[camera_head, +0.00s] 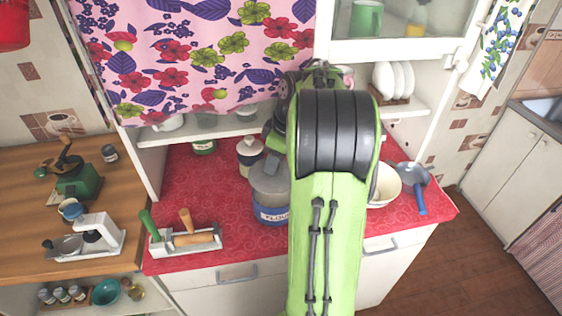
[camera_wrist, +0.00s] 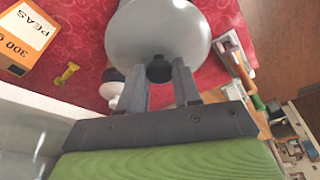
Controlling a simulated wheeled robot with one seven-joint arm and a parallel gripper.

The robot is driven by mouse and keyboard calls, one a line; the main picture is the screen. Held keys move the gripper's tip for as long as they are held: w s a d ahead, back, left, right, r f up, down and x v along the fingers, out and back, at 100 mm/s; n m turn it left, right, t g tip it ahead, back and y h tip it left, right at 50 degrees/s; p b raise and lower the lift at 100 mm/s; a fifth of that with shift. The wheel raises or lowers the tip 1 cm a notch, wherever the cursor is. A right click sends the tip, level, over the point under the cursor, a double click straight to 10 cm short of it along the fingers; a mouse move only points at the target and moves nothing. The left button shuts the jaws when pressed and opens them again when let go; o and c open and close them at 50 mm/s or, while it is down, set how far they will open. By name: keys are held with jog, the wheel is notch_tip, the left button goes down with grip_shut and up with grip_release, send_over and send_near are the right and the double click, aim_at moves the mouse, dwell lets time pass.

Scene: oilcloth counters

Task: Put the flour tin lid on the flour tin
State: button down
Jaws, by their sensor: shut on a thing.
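The flour tin (camera_head: 270,214) stands on the red oilcloth counter, left of my arm, with a blue FLOUR label; my arm hides its right part. The grey round lid (camera_head: 266,184) shows at the tin's top; I cannot tell whether it rests on the rim or is held just above. In the wrist view the lid (camera_wrist: 157,32) fills the top middle, with a dark knob at its near side. My gripper (camera_wrist: 159,76) is shut on that knob. In the head view my arm hides most of the gripper.
A cream canister (camera_head: 250,152) stands just behind the tin. A white tool caddy (camera_head: 187,243) is front left. A cream bowl (camera_head: 386,184) and a blue-handled pan (camera_head: 412,172) are right of my arm. A PEAS box (camera_wrist: 37,40) shows in the wrist view. A flowered curtain (camera_head: 200,50) hangs above.

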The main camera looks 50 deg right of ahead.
aim_at(277, 172)
jog(key=shift+f+b, duration=2.25)
jog(key=shift+f, duration=0.25)
jog(key=shift+f, duration=0.3)
jog(key=c, duration=0.7)
grip_release()
notch_tip(277, 172, up, 6)
jog(key=p, duration=0.5)
jog(key=shift+r+p, duration=0.15)
jog(key=shift+p, duration=0.15)
